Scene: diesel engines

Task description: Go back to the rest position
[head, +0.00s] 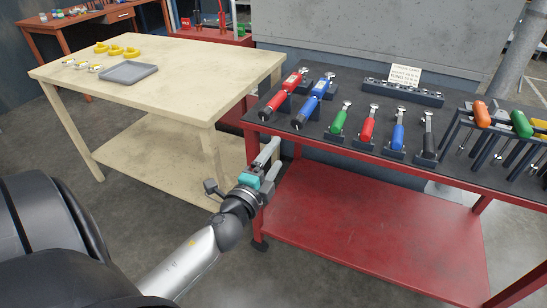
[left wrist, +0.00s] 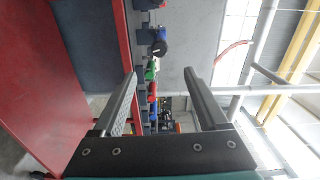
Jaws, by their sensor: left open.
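My left gripper (head: 268,158) is in the middle of the head view, in front of the left end of the red tool table. In the left wrist view its two fingers (left wrist: 165,100) stand wide apart with nothing between them. Beyond the fingers, several tool handles and the red table's edge show at a distance. My right gripper is not in view.
A red table (head: 385,230) with a dark top holds several ratchets, a socket rail (head: 402,92) and screwdrivers (head: 482,113). A cream table (head: 170,75) at left carries a grey tray (head: 128,72) and yellow parts (head: 117,51). Grey floor (head: 120,195) lies between.

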